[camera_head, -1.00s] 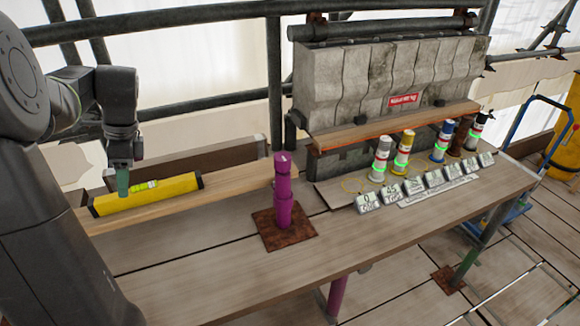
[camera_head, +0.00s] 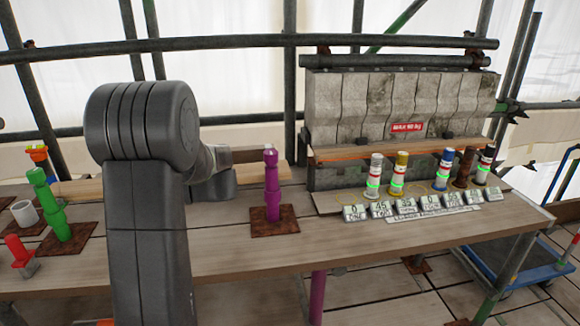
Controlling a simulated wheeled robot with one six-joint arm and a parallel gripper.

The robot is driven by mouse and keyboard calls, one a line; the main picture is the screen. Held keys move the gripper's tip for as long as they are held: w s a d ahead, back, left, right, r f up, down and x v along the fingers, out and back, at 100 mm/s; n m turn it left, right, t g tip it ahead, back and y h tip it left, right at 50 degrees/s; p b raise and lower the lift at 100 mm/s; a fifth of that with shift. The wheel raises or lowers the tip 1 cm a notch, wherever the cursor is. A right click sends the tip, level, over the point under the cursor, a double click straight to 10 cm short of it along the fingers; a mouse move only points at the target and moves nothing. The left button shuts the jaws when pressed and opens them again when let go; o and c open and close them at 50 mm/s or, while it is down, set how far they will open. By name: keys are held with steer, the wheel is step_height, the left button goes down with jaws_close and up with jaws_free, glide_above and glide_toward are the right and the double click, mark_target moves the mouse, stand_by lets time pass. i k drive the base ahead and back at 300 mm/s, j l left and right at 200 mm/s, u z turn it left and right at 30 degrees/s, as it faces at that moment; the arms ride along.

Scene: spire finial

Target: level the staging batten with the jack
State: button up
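The pale wooden staging batten (camera_head: 88,188) runs behind my arm, with its left part and a short right stretch showing. A purple jack-like post (camera_head: 272,188) stands upright on a rusty plate near the batten's right end; whether they touch is unclear. A similar green post (camera_head: 48,205) stands on another rusty plate at the left. The yellow spirit level seen on the batten earlier is hidden now. My arm covers the middle of the batten, and my gripper does not show.
A red-handled item (camera_head: 20,252) and a grey cup (camera_head: 25,213) sit at the left. A row of banded cylinders (camera_head: 398,175) with number displays (camera_head: 383,210) stands at the right before a grey stone block (camera_head: 390,105). The bench front (camera_head: 330,250) is clear.

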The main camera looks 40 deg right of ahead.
mark_target(271, 156)
steer(key=k+z, duration=0.2)
steer(key=z, duration=1)
steer(key=i+j+z, duration=0.35)
steer(key=j+z, duration=0.15)
steer(key=i+j+z, duration=0.1)
steer(key=j+z, duration=0.2)
steer(key=j, duration=0.15)
steer(key=j+z, duration=0.25)
steer(key=j, duration=0.15)
steer(key=i, duration=0.05)
